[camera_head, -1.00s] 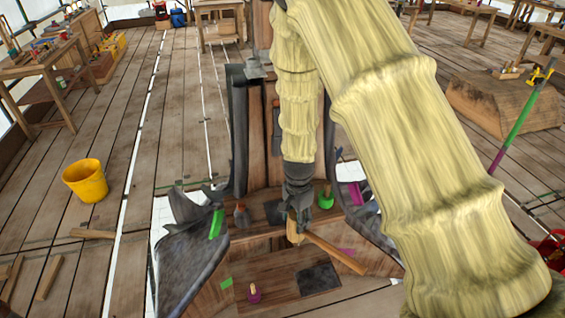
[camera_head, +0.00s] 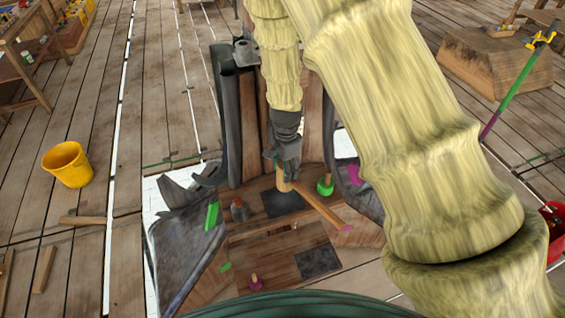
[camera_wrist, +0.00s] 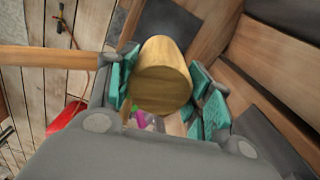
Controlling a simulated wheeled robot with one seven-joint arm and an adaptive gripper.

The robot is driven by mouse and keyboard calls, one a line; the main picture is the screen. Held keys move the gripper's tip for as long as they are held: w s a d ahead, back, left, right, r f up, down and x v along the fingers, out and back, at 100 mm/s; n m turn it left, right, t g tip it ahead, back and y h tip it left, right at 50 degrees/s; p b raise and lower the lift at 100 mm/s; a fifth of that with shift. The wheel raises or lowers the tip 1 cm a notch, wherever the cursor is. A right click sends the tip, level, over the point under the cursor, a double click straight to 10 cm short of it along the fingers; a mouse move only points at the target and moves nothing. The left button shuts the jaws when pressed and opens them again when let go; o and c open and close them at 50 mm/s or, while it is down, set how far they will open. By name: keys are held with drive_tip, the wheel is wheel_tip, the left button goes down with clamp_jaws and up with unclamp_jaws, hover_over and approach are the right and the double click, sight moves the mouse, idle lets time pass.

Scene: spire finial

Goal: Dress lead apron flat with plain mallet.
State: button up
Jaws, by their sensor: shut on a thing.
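My gripper (camera_head: 283,163) is shut on the wooden mallet, above the timber work. The mallet's pale round head (camera_head: 283,180) is at the fingers, and its handle (camera_head: 318,207) slants down right to a magenta end. In the wrist view, teal finger pads (camera_wrist: 165,95) flank the mallet head (camera_wrist: 163,75), and the handle (camera_wrist: 50,58) runs left. Dark grey, lead-like sheet shows as a crumpled left piece (camera_head: 180,245) with a green mark and a right piece (camera_head: 350,180) with a magenta mark, partly behind my arm. I cannot tell which is the apron.
Small tools stand on the boards: one with a green collar (camera_head: 325,185), a grey one (camera_head: 238,210) and a magenta one (camera_head: 255,283). Two dark squares lie there, one at front (camera_head: 317,262). A yellow bucket (camera_head: 67,163) stands left on open floor.

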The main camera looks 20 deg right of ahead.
drive_tip(key=shift+a+f+b, duration=0.25)
drive_tip(key=shift+f+b, duration=0.2)
drive_tip(key=shift+f, duration=0.2)
wheel_tip(320, 180, down, 4)
drive_tip(key=b, duration=0.2)
drive_tip(key=shift+w+a+r+b, duration=0.15)
drive_tip(key=shift+b, duration=0.2)
drive_tip(key=shift+f+b, duration=1.35)
drive_tip(key=shift+f, duration=0.25)
wheel_tip(320, 180, up, 4)
drive_tip(key=p, duration=0.3)
drive_tip(key=shift+f, duration=0.15)
drive_tip(key=shift+f, duration=0.15)
drive_tip(key=shift+f+b, duration=0.8)
drive_tip(key=shift+f, duration=1.35)
drive_tip(key=shift+r, duration=0.15)
drive_tip(key=shift+c, duration=1)
drive_tip(key=shift+r, duration=0.1)
